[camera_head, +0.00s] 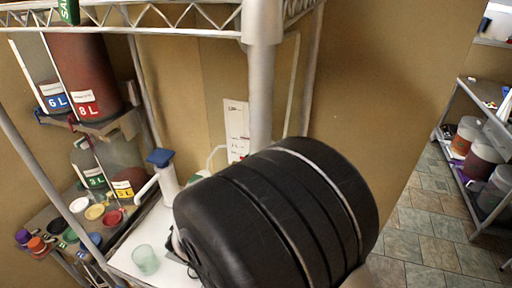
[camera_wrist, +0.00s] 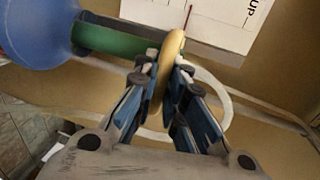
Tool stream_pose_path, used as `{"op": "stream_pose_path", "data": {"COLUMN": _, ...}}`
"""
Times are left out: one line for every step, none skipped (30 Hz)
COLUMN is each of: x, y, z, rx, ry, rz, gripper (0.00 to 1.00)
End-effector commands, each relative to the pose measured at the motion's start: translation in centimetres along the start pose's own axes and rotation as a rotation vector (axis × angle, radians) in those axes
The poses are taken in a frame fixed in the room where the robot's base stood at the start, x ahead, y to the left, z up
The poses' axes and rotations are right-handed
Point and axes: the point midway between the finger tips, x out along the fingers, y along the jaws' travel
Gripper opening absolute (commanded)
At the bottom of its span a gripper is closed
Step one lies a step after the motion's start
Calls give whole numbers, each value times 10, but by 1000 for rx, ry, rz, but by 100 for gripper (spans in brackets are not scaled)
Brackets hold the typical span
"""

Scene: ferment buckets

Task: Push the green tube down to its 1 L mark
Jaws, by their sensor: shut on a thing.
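In the wrist view the green tube (camera_wrist: 110,39) lies across the upper left, between a translucent blue rounded body (camera_wrist: 35,28) and a tan disc seen nearly edge-on (camera_wrist: 168,68). My gripper (camera_wrist: 167,62) has its two blue-linked fingers closed on either side of the tan disc, at the tube's right end. A white card (camera_wrist: 215,20) with a thin red line and the letters "UP" is behind. I cannot make out a 1 L mark. In the head view my black arm link hides the gripper and the green tube.
A white marked card (camera_head: 237,130) hangs behind the rack post (camera_head: 264,80). A blue-capped white dispenser (camera_head: 163,175) and a pale green cup (camera_head: 145,259) stand on the white surface. Labelled vessels, including the 8 L one (camera_head: 82,75), fill the left shelves. Open tiled floor lies right.

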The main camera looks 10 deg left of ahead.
Motion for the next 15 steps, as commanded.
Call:
{"op": "stream_pose_path", "data": {"x": 4, "y": 16, "z": 0, "rx": -4, "ry": 1, "rz": -4, "gripper": 0}}
{"op": "stream_pose_path", "data": {"x": 6, "y": 22, "z": 0, "rx": -5, "ry": 1, "rz": -5, "gripper": 0}}
{"op": "stream_pose_path", "data": {"x": 7, "y": 28, "z": 0, "rx": -4, "ry": 1, "rz": -5, "gripper": 0}}
{"op": "stream_pose_path", "data": {"x": 8, "y": 32, "z": 0, "rx": -2, "ry": 1, "rz": -6, "gripper": 0}}
{"op": "stream_pose_path", "data": {"x": 9, "y": 36, "z": 0, "rx": -1, "ry": 0, "rz": -6, "gripper": 0}}
{"op": "stream_pose_path", "data": {"x": 10, "y": 39, "z": 0, "rx": -1, "ry": 0, "rz": -6, "gripper": 0}}
{"op": "stream_pose_path", "data": {"x": 10, "y": 40, "z": 0, "rx": -1, "ry": 0, "rz": -7, "gripper": 0}}
{"op": "stream_pose_path", "data": {"x": 10, "y": 41, "z": 0, "rx": 0, "ry": 0, "rz": -8, "gripper": 0}}
{"op": "stream_pose_path", "data": {"x": 10, "y": 41, "z": 0, "rx": 0, "ry": -1, "rz": -8, "gripper": 0}}
{"op": "stream_pose_path", "data": {"x": 10, "y": 41, "z": 0, "rx": 1, "ry": -1, "rz": -9, "gripper": 0}}
{"op": "stream_pose_path", "data": {"x": 10, "y": 41, "z": 0, "rx": 1, "ry": -1, "rz": -9, "gripper": 0}}
{"op": "stream_pose_path", "data": {"x": 10, "y": 40, "z": 1, "rx": 2, "ry": -1, "rz": -10, "gripper": 0}}
{"op": "stream_pose_path", "data": {"x": 10, "y": 40, "z": 1, "rx": 2, "ry": -1, "rz": -10, "gripper": 0}}
{"op": "stream_pose_path", "data": {"x": 10, "y": 40, "z": 1, "rx": 2, "ry": -1, "rz": -10, "gripper": 0}}
{"op": "stream_pose_path", "data": {"x": 10, "y": 40, "z": 1, "rx": 2, "ry": -1, "rz": -10, "gripper": 0}}
